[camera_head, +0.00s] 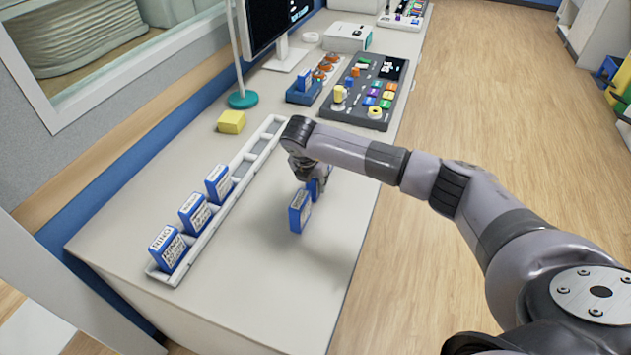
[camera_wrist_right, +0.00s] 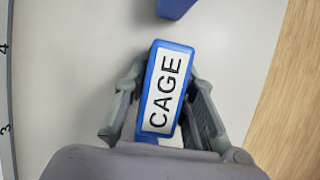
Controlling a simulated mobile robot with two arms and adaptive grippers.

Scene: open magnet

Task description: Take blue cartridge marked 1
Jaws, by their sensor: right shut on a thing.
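My right gripper (camera_head: 308,172) points down over the middle of the desk. In the right wrist view its fingers (camera_wrist_right: 165,112) are shut on a blue cartridge (camera_wrist_right: 165,88) with a white label reading "CAGE". A second blue cartridge (camera_wrist_right: 176,7) shows partly at the top edge of that view. In the head view two blue cartridges (camera_head: 299,212) are close together below the gripper, one partly hidden by the fingers. Three more blue cartridges, (camera_head: 167,249), (camera_head: 195,214) and (camera_head: 218,185), stand in the white rack (camera_head: 256,152). No mark "1" is readable on any cartridge. My left gripper is out of view.
A yellow block (camera_head: 231,122) is beside the rack. A dark control panel (camera_head: 365,92) with coloured buttons, a blue holder (camera_head: 303,92) and a monitor (camera_head: 272,22) stand farther back. The desk's near part is clear. Its right edge drops to the floor.

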